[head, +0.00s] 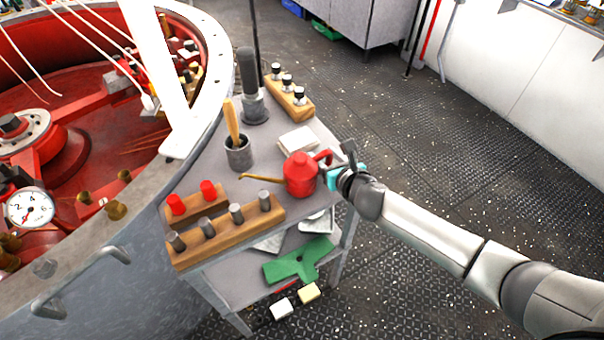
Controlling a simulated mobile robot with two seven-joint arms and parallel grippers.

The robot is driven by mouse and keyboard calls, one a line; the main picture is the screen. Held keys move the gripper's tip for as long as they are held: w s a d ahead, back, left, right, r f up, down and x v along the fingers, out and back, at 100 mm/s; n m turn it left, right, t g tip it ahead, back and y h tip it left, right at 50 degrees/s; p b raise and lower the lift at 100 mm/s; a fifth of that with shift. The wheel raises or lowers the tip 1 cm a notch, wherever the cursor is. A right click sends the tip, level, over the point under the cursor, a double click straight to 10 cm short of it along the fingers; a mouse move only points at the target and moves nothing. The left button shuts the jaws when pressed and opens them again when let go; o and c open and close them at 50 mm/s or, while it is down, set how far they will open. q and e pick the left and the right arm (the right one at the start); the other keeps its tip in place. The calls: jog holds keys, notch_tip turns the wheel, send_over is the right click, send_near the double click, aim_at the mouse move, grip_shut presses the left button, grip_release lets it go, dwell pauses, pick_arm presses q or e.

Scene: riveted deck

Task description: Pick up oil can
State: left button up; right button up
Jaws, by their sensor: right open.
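The oil can (300,176) is red with a thin brass spout pointing left and a red handle on its right. It stands upright on the grey cart top near the right edge. My right gripper (332,170) is open at the handle side of the can, with its fingers close to the handle. Whether the fingers touch the handle or straddle it cannot be told. My right arm reaches in from the lower right. My left gripper is not in view.
Wooden blocks with pegs (230,230) stand in front of the can. A cup with a brush (238,152), a dark cylinder (250,90) and a pale block (298,139) stand behind. A green piece (300,262) lies on the lower shelf. A large red-lined drum (90,250) borders the left.

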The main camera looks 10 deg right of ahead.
jog(key=shift+w+f, duration=0.1)
jog(key=shift+w, duration=0.2)
grip_shut()
dwell(1.3)
